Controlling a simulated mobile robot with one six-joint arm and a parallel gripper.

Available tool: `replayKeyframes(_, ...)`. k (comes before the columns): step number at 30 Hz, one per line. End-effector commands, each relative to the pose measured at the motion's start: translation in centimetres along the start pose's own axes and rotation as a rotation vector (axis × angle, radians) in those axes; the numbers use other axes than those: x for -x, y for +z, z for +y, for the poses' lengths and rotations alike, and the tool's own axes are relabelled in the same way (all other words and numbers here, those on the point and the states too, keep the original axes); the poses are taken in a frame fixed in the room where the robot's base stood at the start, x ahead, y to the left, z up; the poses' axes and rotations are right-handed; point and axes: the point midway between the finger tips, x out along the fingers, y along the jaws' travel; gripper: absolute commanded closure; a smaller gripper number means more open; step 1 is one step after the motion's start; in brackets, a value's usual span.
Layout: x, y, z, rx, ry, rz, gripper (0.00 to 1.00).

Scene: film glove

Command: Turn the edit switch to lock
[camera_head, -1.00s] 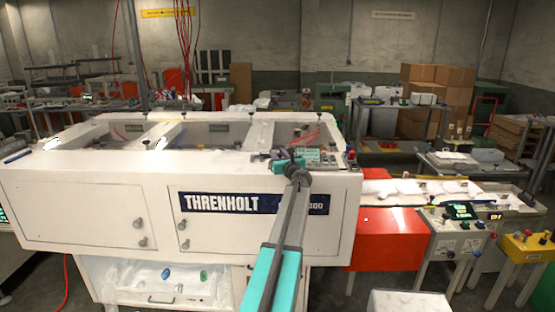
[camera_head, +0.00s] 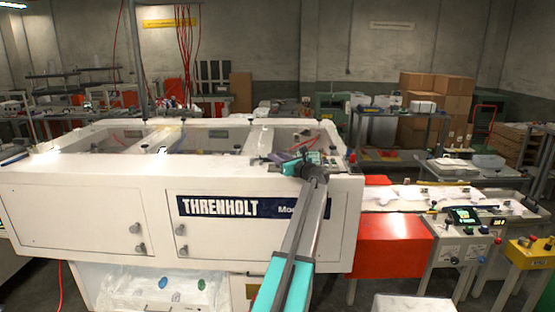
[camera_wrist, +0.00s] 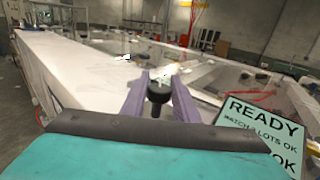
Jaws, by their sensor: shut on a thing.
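My gripper (camera_wrist: 158,97) has two purple fingers, shut on a small black knob (camera_wrist: 158,91), which I take to be the edit switch. In the wrist view the knob stands between the fingertips, with a pale metallic part just beyond it. Its markings and the way it points cannot be read. In the head view my gripper (camera_head: 284,158) is at the top front edge of the white Threnholt machine (camera_head: 80,190), near its right end. The switch is too small to make out there.
A screen reading READY (camera_wrist: 262,130) stands close at the right in the wrist view. The machine top has glazed openings (camera_head: 200,139). A red cabinet (camera_head: 390,243) and a control box (camera_head: 460,240) stand to the right. Tables and cartons (camera_head: 438,100) fill the back.

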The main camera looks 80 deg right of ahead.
Motion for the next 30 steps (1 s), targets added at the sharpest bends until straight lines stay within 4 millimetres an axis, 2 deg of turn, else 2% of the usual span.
replayKeyframes(1, 0.2, -0.6, -0.1, 0.001, -0.001, 0.008, 0.95)
replayKeyframes(4, 0.2, -0.6, -0.1, 0.001, -0.001, 0.009, 0.95)
replayKeyframes(5, 0.2, -0.6, -0.1, 0.001, -0.001, 0.009, 0.71)
replayKeyframes(8, 0.2, -0.5, -0.1, 0.001, 0.0, 0.008, 0.54)
replayKeyframes(20, 0.3, -0.3, 0.0, 0.001, 0.0, 0.003, 0.54)
replayKeyframes(26, 1.7, -0.4, 0.1, 0.0, -0.001, 0.003, 0.54)
replayKeyframes(30, 3.4, -0.5, 0.1, 0.001, -0.002, 0.003, 0.54)
